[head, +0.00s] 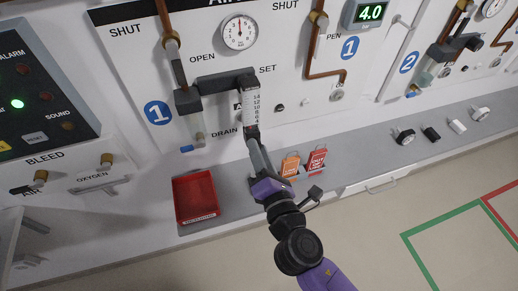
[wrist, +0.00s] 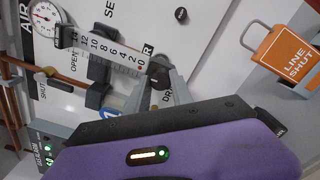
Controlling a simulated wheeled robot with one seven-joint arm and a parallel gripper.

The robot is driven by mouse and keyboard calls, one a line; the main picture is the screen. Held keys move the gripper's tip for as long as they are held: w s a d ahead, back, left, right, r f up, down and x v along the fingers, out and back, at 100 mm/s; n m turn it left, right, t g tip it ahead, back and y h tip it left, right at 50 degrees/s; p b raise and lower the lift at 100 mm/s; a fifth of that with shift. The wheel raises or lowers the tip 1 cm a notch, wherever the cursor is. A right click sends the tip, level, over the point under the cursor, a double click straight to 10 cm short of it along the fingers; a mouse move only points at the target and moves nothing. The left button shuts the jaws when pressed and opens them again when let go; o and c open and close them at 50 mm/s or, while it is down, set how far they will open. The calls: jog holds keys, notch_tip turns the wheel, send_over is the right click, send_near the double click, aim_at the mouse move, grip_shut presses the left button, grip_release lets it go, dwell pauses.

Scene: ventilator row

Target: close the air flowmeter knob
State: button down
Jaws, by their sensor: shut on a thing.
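The air flowmeter (head: 253,104) is a clear upright tube with a numbered scale, mounted on the white panel under a dark block. Its scale also shows in the wrist view (wrist: 112,52), running from 14 down to 0. My gripper (head: 251,134) reaches up to the foot of the flowmeter, where its knob is. In the wrist view my gripper's grey fingers (wrist: 163,88) are closed around the knob at the zero end of the scale. The knob itself is mostly hidden by the fingers, so its turn position cannot be told.
A red tray (head: 177,202) stands on the grey ledge left of my arm. An orange tag (head: 290,167) and a red tag (head: 317,161) stand close on its right. A pressure gauge (head: 239,32) and a blue-tipped drain fitting (head: 187,149) are nearby. Floor in front is clear.

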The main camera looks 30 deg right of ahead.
jog(key=shift+f, duration=0.1)
dwell(0.3)
jog(key=c, duration=1.1)
grip_release()
jog(key=s+a+b, duration=0.1)
jog(key=s+b, duration=0.2)
jog(key=s, duration=0.4)
jog(key=shift+s+a, duration=0.2)
jog(key=shift+s, duration=0.2)
